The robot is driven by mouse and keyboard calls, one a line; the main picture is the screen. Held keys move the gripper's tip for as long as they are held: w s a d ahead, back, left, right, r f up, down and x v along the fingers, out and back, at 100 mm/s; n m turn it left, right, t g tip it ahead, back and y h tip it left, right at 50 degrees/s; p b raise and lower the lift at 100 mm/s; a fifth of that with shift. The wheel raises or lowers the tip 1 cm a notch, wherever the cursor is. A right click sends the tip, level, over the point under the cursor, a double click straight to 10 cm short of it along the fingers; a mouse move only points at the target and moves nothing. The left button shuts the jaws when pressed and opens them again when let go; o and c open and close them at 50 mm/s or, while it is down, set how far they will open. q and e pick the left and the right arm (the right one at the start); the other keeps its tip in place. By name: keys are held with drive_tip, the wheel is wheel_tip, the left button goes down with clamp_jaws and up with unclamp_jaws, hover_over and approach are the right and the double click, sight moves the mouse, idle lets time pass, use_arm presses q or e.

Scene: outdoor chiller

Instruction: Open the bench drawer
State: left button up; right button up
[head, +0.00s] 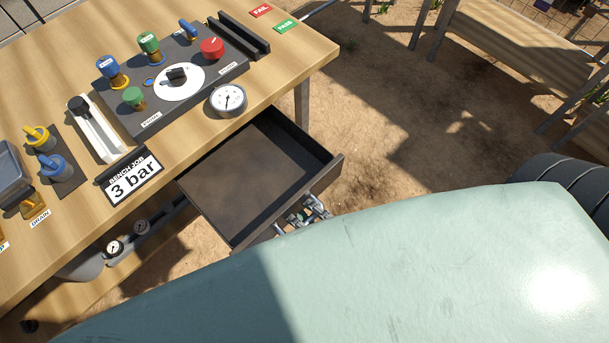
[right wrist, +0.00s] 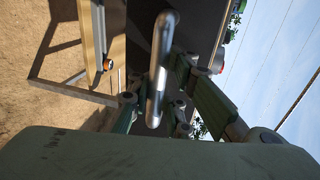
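The bench drawer (head: 250,175) is pulled well out from under the wooden bench top in the head view. Its dark tray is empty. My right gripper (head: 303,212) is at the outer side of the drawer front, partly hidden by my pale green body. In the right wrist view the silver drawer handle (right wrist: 158,75) runs between the fingers of my right gripper (right wrist: 157,95), which look closed around it; exact contact is hard to see. My left gripper is not in view.
The wooden bench (head: 285,75) carries a dark valve panel (head: 215,65), a round gauge (head: 228,100) and a "3 bar" sign (head: 133,179). A bench leg (head: 302,103) stands beside the drawer. Sandy ground (head: 400,130) lies open to the right; another wooden bench (head: 510,45) is beyond.

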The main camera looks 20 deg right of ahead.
drive_tip(key=o, duration=0.4)
drive_tip(key=shift+c, duration=0.2)
drive_tip(key=shift+o, duration=0.2)
drive_tip(key=shift+s, duration=0.15)
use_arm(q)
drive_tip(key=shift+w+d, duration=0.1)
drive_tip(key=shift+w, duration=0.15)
use_arm(e)
drive_tip(key=v, duration=1.2)
